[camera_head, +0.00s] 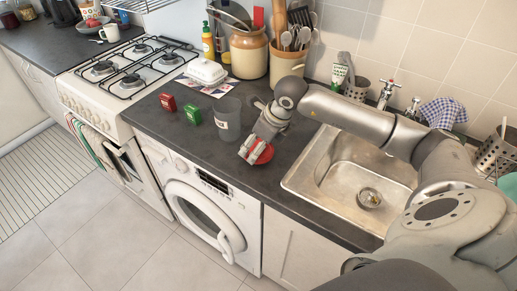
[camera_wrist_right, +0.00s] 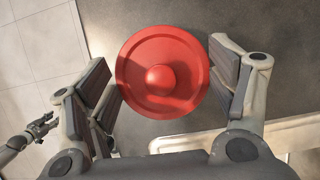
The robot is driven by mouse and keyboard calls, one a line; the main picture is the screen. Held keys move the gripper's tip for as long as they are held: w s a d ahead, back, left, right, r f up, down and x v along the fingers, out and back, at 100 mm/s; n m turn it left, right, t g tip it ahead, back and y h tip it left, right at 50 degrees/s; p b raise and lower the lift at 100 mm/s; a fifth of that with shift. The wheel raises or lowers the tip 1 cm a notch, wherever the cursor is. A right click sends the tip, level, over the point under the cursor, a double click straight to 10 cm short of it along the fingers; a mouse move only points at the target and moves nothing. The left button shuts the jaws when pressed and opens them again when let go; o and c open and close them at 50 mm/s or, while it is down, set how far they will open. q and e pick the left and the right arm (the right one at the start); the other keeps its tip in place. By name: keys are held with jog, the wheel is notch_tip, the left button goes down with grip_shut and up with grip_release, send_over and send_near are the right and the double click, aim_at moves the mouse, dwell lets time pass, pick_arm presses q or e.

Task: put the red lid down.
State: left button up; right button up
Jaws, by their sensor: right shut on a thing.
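The red lid (camera_head: 264,155) is a round disc at the counter's front part, left of the sink. In the right wrist view the lid (camera_wrist_right: 161,72) shows face-on, with a raised rim and a round knob in its middle. My right gripper (camera_head: 258,147) is shut on the lid; its fingers (camera_wrist_right: 165,85) are at the lid's two sides. I cannot tell whether the lid touches the dark counter (camera_head: 240,179). A small gripper, my left one (camera_wrist_right: 42,124), shows at the left edge of the right wrist view, over the floor; its jaws are too small to read.
A grey translucent cup (camera_head: 228,119) stands just left of the lid. Utensil crocks (camera_head: 249,54) stand behind. The sink (camera_head: 318,164) is at right. The washer (camera_head: 205,205) is below.

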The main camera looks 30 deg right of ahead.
jog(key=shift+w+d+f, duration=0.1)
jog(key=shift+d+f, duration=0.05)
jog(key=shift+f, duration=0.25)
notch_tip(320, 180, down, 2)
jog(key=shift+f+p, duration=0.1)
jog(key=shift+p, duration=0.8)
jog(key=shift+c, duration=0.2)
jog(key=shift+f, duration=0.2)
pick_arm(q)
jog(key=shift+w+r, duration=0.25)
jog(key=shift+r, duration=0.25)
jog(key=shift+w+r, duration=0.2)
jog(key=shift+r, duration=0.3)
pick_arm(e)
jog(key=shift+f, duration=0.1)
jog(key=shift+f, duration=0.15)
pick_arm(q)
jog(key=shift+f, duration=0.15)
pick_arm(e)
jog(key=o, duration=0.9)
jog(key=shift+c, duration=0.2)
